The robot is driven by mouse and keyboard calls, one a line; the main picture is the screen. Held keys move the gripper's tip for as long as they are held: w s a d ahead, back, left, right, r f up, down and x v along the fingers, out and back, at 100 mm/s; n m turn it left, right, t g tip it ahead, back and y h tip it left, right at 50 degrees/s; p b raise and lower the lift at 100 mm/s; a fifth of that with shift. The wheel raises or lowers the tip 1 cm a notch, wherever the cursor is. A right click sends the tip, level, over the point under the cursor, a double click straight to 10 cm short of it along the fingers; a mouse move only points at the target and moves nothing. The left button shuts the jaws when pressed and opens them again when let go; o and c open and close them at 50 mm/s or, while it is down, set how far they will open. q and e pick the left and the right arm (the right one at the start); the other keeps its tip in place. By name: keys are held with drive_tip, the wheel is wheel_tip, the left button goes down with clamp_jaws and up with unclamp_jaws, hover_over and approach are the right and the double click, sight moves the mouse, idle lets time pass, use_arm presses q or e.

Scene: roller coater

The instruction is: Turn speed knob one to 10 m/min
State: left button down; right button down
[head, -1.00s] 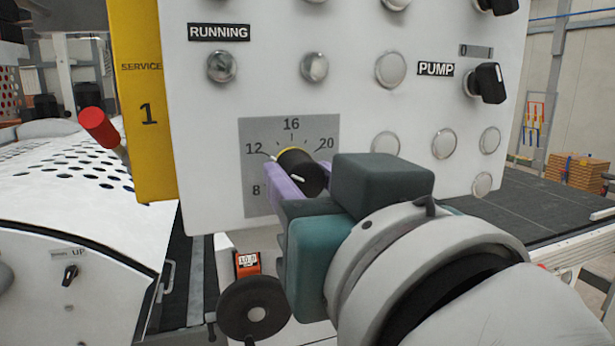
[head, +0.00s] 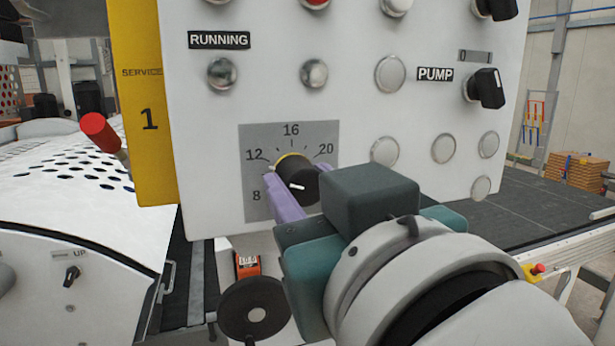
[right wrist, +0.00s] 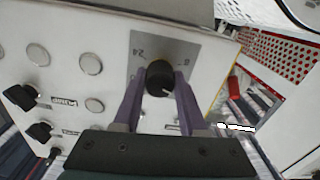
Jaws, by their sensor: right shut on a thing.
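The speed knob (head: 297,180) is black with a white mark and a yellowish ring at its base. It sits on a grey dial plate (head: 252,135) marked 8, 12, 16 and 20 in the head view. My right gripper (head: 300,192) has its purple fingers on either side of the knob and is shut on it. The right wrist view shows the knob (right wrist: 159,78) between both fingers. The white mark shows on its face, but I cannot tell the exact dial value it points to. My left gripper is not in view.
A small orange display (head: 247,264) sits below the panel above a black handwheel (head: 253,308); its digits are hard to read. The pump switch (head: 485,88) and several round buttons are on the white panel. A red-capped lever (head: 99,128) stands at left beside the yellow service plate (head: 146,110).

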drive_tip(key=shift+n+p, duration=0.5)
drive_tip(key=shift+n, duration=1.4)
drive_tip(key=shift+c, duration=2.4)
unclamp_jaws()
drive_tip(key=shift+s+d, duration=0.15)
drive_tip(key=shift+s, duration=0.2)
drive_tip(key=v, duration=0.9)
